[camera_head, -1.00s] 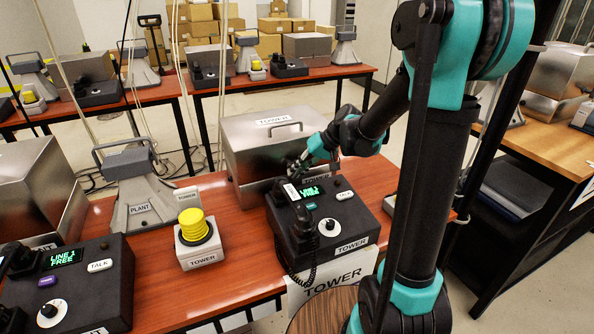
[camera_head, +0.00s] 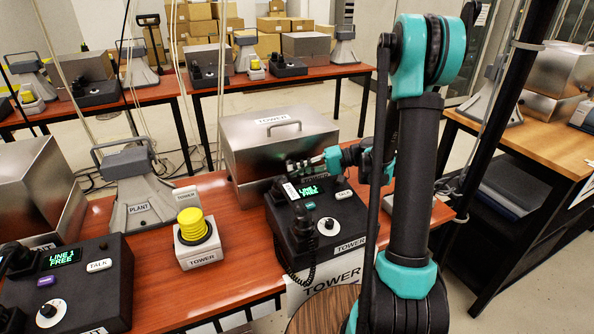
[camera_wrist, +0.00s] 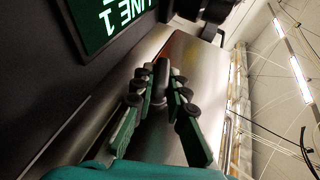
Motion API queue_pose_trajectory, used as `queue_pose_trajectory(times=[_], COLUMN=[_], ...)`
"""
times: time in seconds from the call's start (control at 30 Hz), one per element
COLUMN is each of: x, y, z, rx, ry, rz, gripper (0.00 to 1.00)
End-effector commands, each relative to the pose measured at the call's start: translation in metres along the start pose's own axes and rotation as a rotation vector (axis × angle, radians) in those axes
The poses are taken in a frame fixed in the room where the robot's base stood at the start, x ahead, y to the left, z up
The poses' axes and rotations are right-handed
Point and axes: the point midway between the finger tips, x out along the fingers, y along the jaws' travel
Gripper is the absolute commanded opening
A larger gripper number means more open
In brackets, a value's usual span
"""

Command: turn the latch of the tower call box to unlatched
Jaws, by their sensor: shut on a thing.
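The tower call box (camera_head: 245,152) is a brushed-metal case with a top handle and a TOWER label, on the red-brown table behind the black tower phone. It also shows in the wrist view (camera_wrist: 195,65). My gripper (camera_head: 296,165) reaches in from the right, low along the box's front face. In the wrist view my gripper (camera_wrist: 160,85) has its two fingers closed on a small dark upright piece, seemingly the latch (camera_wrist: 161,72). The latch is hidden by the fingers and phone in the head view, and its turn angle is hard to tell.
The black tower phone (camera_head: 345,222), its screen reading LINE 1 FREE, stands close in front of the box. A yellow button on a TOWER base (camera_head: 197,245) and a grey PLANT horn (camera_head: 140,200) stand left. My arm fills the right side.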

Motion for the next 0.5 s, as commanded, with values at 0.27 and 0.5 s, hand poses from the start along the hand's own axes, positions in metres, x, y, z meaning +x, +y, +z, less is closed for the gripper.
queue_pose_trajectory(times=[0.27, 0.5], x=[-0.0004, -0.0003], y=[0.0009, 0.0009], z=[-0.0004, -0.0005], rx=[0.026, 0.029], ry=[0.002, 0.002], rz=[-0.061, -0.067], gripper=[0.0, 0.0])
